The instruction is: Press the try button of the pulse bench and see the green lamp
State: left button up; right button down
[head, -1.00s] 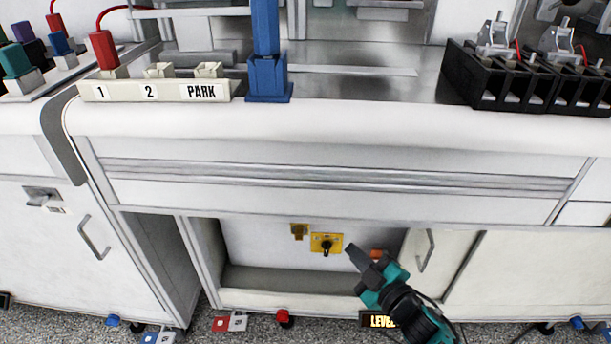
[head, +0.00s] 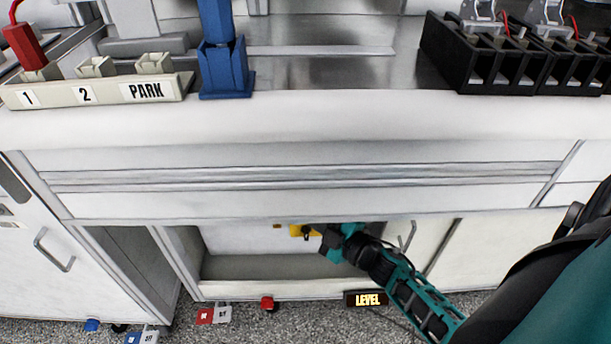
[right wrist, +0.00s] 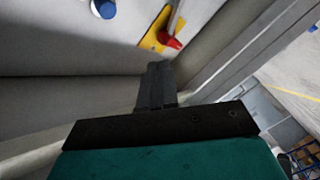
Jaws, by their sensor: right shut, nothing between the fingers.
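My right gripper (head: 330,238) reaches into the open bay under the bench, beside a yellow plate (head: 303,231) with a dark knob. In the right wrist view its fingers (right wrist: 158,68) are closed together and empty. Ahead of them is a yellow plate (right wrist: 153,38) with a red-tipped part (right wrist: 170,42). A round blue button-like part with a white base (right wrist: 103,8) is cut by the top edge, apart from the fingers. I cannot tell whether it is the try button. No green lamp shows. My left gripper is out of view.
The bench front (head: 300,150) overhangs the bay. On top stand a PARK-labelled rack (head: 110,92), a blue post (head: 225,70) and black-framed terminals (head: 500,60). A cabinet door closes the bay's right side.

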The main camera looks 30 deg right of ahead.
pick_arm(q)
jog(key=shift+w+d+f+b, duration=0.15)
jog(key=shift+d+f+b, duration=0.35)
jog(key=shift+b, duration=0.7)
pick_arm(e)
jog(key=w+d, duration=0.4)
jog(key=w, duration=0.3)
jog(key=shift+w+d, duration=0.2)
jog(key=shift+d, duration=0.1)
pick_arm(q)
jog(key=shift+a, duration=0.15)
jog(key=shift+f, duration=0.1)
pick_arm(e)
jog(key=shift+w, duration=0.1)
dwell(0.4)
jog(key=shift+w+d, duration=0.2)
jog(key=shift+w, duration=0.05)
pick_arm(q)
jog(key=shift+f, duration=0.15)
pick_arm(e)
jog(key=shift+w+d, duration=0.3)
jog(key=shift+w, duration=0.15)
dwell(0.8)
jog(key=shift+s+a, duration=0.1)
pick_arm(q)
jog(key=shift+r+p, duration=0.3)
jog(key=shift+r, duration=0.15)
pick_arm(e)
jog(key=shift+s+a, duration=0.4)
jog(key=shift+s, duration=0.3)
